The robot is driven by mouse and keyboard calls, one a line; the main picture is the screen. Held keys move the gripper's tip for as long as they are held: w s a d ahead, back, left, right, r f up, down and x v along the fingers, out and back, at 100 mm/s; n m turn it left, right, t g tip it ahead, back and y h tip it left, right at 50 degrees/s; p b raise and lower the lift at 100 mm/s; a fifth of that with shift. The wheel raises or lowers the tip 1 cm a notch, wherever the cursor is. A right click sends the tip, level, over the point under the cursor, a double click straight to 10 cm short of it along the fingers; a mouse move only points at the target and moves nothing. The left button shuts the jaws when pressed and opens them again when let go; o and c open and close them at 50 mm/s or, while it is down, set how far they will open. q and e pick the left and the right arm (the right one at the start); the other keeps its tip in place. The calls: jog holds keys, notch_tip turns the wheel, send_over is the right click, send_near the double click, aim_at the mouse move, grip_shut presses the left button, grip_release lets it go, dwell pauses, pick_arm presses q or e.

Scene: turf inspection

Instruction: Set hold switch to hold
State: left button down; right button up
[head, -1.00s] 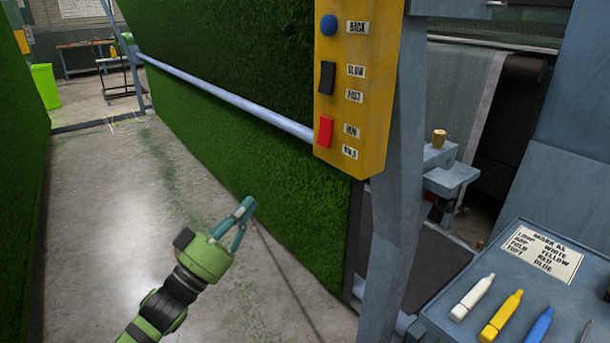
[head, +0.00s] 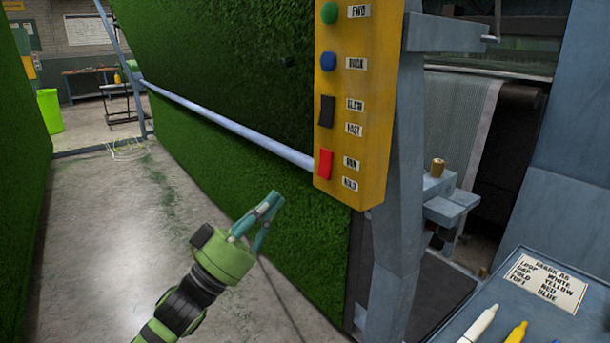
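The hold switch is a red rocker (head: 324,164) low on the yellow control box (head: 362,120) in the head view. Labels beside it read RUN above and HOLD below. Which way the rocker is tipped is hard to tell at this size. My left gripper (head: 274,199) is below and left of the box, apart from it, in front of the green turf. Its teal fingers come together at the tips, with nothing seen between them. My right gripper is out of view.
Above the red switch are a black SLOW/FAST rocker (head: 327,111), a blue BACK button (head: 328,61) and a green FWD button (head: 329,13). A pale rail (head: 230,124) runs along the turf (head: 215,60) to the box. A marker tray (head: 470,309) is lower right.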

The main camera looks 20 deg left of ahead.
aim_at(322, 165)
pick_arm(q)
jog(key=w+d, duration=0.1)
jog(key=w, duration=0.1)
jog(key=w+d+r+p, duration=0.1)
jog(key=w+d, duration=0.1)
jog(key=w+d+r, duration=0.1)
jog(key=w, duration=0.1)
jog(key=shift+d+r+p, duration=0.1)
jog(key=shift+d+p, duration=0.2)
jog(key=shift+p, duration=0.1)
jog(key=b, duration=0.1)
jog(key=f+b, duration=0.1)
jog(key=b, duration=0.1)
jog(key=shift+w+d+f+t+h+b, duration=0.1)
jog(key=shift+w+d+t+h+b, duration=0.2)
jog(key=shift+t, duration=0.1)
jog(key=shift+r, duration=0.3)
jog(key=shift+w, duration=0.15)
jog(key=shift+r, duration=0.1)
